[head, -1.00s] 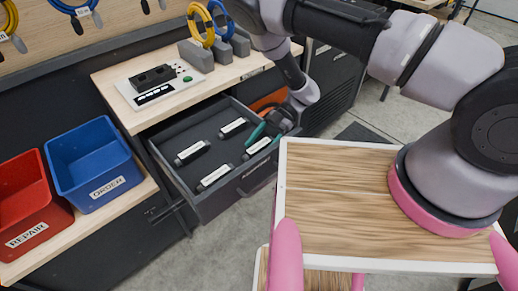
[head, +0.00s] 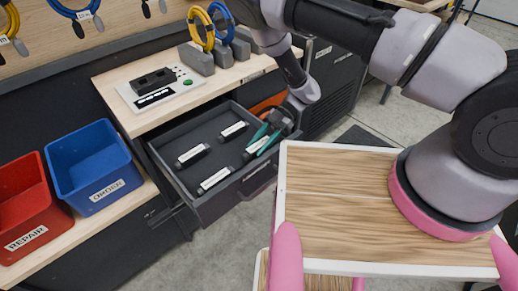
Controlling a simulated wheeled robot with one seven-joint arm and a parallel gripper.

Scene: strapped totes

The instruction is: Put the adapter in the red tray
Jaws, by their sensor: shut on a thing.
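The red tray (head: 45,226), labelled REPAIR, stands on the low wooden shelf at the left edge of the head view. Dark adapters with white labels lie in the open drawer: one at the back (head: 234,130), one at the left (head: 193,155) and one at the front (head: 214,178). My gripper (head: 262,139), with teal fingers, points down into the drawer's right end. It is shut on another adapter (head: 256,148) there, partly hidden by the fingers. I cannot tell whether that adapter is clear of the drawer floor.
A panel device (head: 165,94) with a black block sits on the bench above the drawer (head: 222,203). Grey blocks with cable coils stand behind. My wooden-topped base is close to the drawer's front corner.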

